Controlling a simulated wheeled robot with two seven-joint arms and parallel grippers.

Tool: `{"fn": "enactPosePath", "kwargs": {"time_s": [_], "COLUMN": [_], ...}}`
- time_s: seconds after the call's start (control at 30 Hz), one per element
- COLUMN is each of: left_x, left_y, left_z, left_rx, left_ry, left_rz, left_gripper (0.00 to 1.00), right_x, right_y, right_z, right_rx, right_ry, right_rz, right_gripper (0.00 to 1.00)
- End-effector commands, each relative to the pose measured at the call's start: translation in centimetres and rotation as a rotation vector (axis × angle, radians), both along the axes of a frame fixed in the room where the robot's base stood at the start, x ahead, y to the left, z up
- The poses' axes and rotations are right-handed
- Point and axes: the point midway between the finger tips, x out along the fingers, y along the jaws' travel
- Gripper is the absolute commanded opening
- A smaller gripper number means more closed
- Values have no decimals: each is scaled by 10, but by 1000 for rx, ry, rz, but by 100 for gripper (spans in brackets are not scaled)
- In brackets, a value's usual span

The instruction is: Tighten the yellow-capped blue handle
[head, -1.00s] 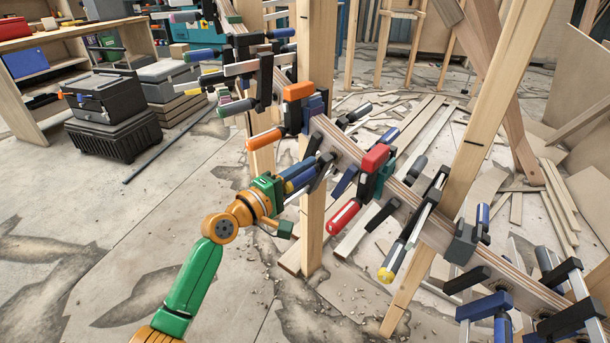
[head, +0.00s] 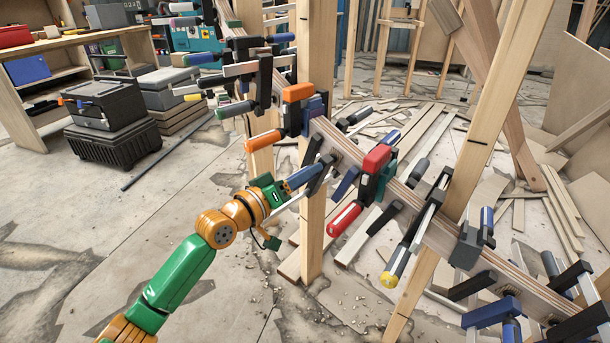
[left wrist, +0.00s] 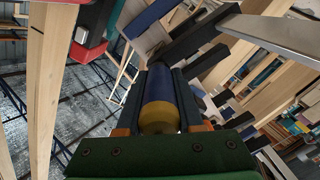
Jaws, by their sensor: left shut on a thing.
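The blue handle (head: 303,176) belongs to a clamp on the curved wooden stringer (head: 345,148), just left of the red-headed clamp. My left gripper (head: 291,187) comes in from the lower left and is shut around this handle. In the left wrist view the blue handle (left wrist: 158,88) with its yellow cap (left wrist: 158,117) lies lengthwise between the two dark fingers. The cap end faces my green palm. In the head view the gripper hides the cap. The clamp's dark jaw (head: 320,172) rests by the stringer. My right gripper is not in view.
A red-headed clamp (head: 376,158) and an orange-headed clamp (head: 297,93) sit close on either side. Another clamp with a yellow end (head: 389,279) hangs farther right. A wooden post (head: 313,225) stands right beside the gripper. The floor at left is open.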

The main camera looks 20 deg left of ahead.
Motion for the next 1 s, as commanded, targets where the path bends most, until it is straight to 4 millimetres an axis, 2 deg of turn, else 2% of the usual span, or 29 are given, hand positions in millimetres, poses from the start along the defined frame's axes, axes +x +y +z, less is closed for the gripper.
{"fn": "enactPosePath", "kwargs": {"time_s": [0.5,1.0], "left_x": [-1,-1], "left_y": [-1,-2], "left_z": [0,-1], "left_rx": [401,581], "left_ry": [-195,-282], "left_rz": [-2,-2], "left_gripper": [0,0], "right_x": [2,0], "right_y": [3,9], "right_z": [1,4], "right_rx": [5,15], "right_ry": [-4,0], "right_rz": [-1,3], "right_gripper": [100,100]}}
